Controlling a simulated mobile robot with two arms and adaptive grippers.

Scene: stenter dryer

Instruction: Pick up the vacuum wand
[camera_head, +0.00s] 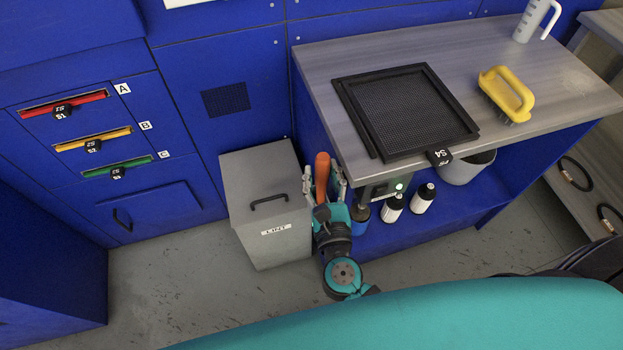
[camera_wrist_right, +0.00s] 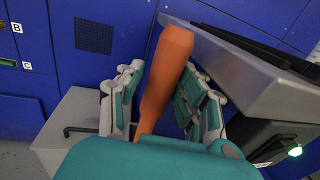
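The vacuum wand shows as an orange handle (camera_head: 322,172), standing nearly upright between the lint bin and the bench end. It also shows in the right wrist view (camera_wrist_right: 167,75), slightly tilted. My right gripper (camera_head: 324,186) is around the handle from below, one finger on each side. In the right wrist view (camera_wrist_right: 162,92), gaps show between the fingers and the handle, so the gripper looks open. The lower part of the wand is hidden behind my gripper. My left gripper is not in view.
The grey lint bin (camera_head: 265,185) stands close left of my gripper. The bench top (camera_head: 400,50) overhangs close right, holding a black mesh screen (camera_head: 410,108) and yellow-handled brush (camera_head: 506,95).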

